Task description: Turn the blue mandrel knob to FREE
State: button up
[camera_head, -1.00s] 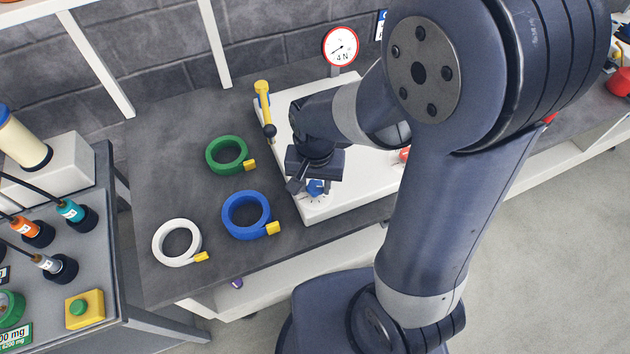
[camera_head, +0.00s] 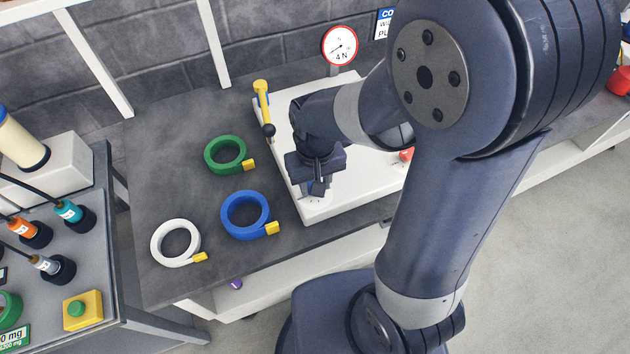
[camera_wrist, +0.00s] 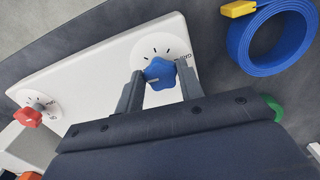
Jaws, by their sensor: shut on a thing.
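The blue mandrel knob (camera_wrist: 160,73) shows in the wrist view on the front end of the white plate (camera_wrist: 95,75). It is star-shaped with a pale mark pointing left. A white dial with black ticks and partly covered lettering lies around it; I cannot read the setting. My gripper (camera_wrist: 162,82) has one finger on each side of the knob and is shut on it. In the head view my gripper (camera_head: 316,188) points down at the plate's near left corner and hides most of the knob.
A red knob (camera_wrist: 28,117) sits farther along the plate. Green (camera_head: 226,155), blue (camera_head: 230,234) and white (camera_head: 157,246) strip coils lie on the dark bench left of the plate. A yellow lever (camera_head: 262,98) stands at the plate's back left. A round gauge (camera_head: 340,46) stands behind.

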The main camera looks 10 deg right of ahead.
jog(key=shift+n, duration=0.4)
jog(key=o, duration=1)
notch_tip(320, 180, up, 11)
jog(key=shift+f, duration=0.15)
dwell(0.5)
notch_tip(320, 180, down, 11)
jog(key=shift+r, duration=0.1)
dwell(0.4)
jog(key=shift+r, duration=0.15)
